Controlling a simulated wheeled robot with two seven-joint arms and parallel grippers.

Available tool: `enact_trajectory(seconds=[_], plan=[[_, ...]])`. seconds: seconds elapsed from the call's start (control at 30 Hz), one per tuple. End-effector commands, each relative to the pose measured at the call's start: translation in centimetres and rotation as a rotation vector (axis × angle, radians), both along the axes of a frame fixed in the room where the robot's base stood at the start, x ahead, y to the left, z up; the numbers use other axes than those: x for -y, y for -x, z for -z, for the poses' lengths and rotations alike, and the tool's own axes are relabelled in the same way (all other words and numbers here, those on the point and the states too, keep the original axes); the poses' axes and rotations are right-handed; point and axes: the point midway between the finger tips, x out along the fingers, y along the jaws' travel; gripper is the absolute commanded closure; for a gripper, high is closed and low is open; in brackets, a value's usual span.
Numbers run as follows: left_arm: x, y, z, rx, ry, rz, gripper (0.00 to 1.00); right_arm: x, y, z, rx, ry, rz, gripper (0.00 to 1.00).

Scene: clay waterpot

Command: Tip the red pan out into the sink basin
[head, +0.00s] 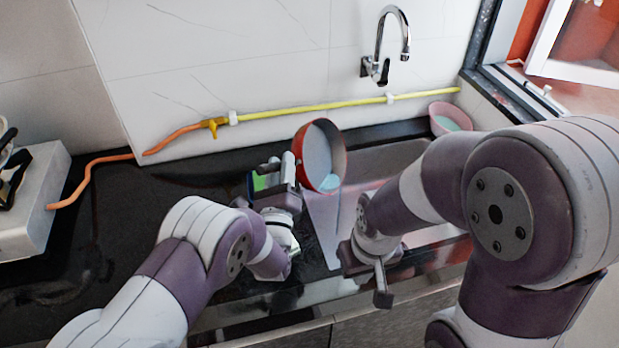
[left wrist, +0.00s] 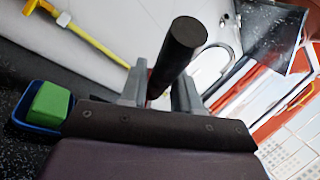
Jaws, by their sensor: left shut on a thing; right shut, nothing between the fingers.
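The red pan (head: 338,150) is in the head view, tipped steeply on its side over the left part of the sink basin (head: 385,158). Its pale inside faces me, with a light blue patch at its lower rim. A pale streak runs below it; I cannot tell whether it is water or the basin wall. My left gripper (head: 286,170) is shut on the pan's dark handle, which shows between the fingers in the left wrist view (left wrist: 178,52). My right gripper (head: 378,280) is shut and empty near the counter's front edge. My right arm hides part of the basin.
A green sponge (left wrist: 50,103) in a blue dish (left wrist: 36,125) is beside my left gripper. A pink bowl (head: 441,108) stands at the back right. The faucet (head: 379,68) and yellow hose (head: 310,107) are on the wall behind.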

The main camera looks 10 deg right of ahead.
Motion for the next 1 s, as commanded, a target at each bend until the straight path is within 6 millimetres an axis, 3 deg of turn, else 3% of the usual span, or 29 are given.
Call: enact_trajectory(seconds=[0.57, 1.0], plan=[[0.1, 0.0, -0.2, 0.007, 0.000, 0.000, 1.00, 0.0, 0.0, 0.0, 0.000, 0.000, 0.000, 1.00], [1.3, 1.1, -0.8, 0.066, -0.068, -0.001, 1.00, 0.0, 0.0, 0.4, 0.000, 0.000, 0.000, 1.00]])
